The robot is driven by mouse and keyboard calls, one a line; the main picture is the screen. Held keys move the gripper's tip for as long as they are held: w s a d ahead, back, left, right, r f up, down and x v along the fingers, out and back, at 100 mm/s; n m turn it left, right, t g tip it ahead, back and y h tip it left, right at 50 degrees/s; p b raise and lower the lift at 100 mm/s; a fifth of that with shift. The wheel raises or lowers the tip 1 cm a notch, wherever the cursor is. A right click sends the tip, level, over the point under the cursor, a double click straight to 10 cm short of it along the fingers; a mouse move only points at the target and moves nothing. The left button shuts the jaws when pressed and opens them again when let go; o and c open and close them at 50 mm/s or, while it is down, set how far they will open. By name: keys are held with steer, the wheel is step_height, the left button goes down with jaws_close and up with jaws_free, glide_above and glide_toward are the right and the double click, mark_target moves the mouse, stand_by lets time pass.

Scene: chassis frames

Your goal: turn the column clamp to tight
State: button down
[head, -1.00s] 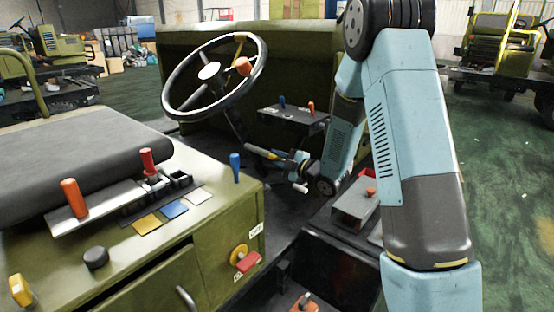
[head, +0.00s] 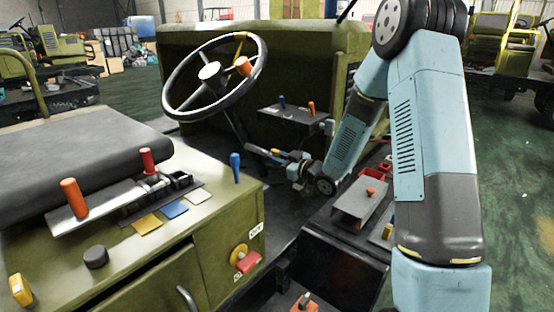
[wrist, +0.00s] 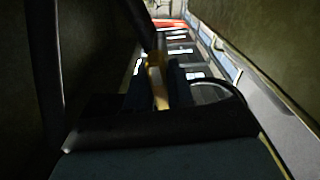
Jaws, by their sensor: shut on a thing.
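The column clamp shows as a yellow lever (wrist: 157,84) in the wrist view, at the dark steering column (wrist: 140,25). My gripper (wrist: 159,90) is shut on this lever, with one dark finger on each side of it. In the head view my gripper (head: 252,149) reaches in low beside the steering column (head: 236,125), below the steering wheel (head: 176,72). The clamp is small there and hard to tell from my gripper. I cannot read any tight or loose mark.
A shelf (head: 290,115) with a blue and an orange lever stands behind my gripper. The green seat box (head: 150,255) with several levers is at the left. A grey box with an orange knob (head: 360,203) stands at the right, near my arm.

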steer(key=shift+s+a+f+m, duration=0.1)
steer(key=shift+m, duration=0.45)
steer(key=shift+s+f+m, duration=0.1)
steer(key=shift+m, duration=0.45)
steer(key=c, duration=1.1)
jaws_free()
steer(key=shift+w+r, duration=0.15)
steer(key=shift+d, duration=0.2)
steer(key=v, duration=1.3)
steer(key=shift+s+d, duration=0.15)
steer(key=shift+s, duration=0.1)
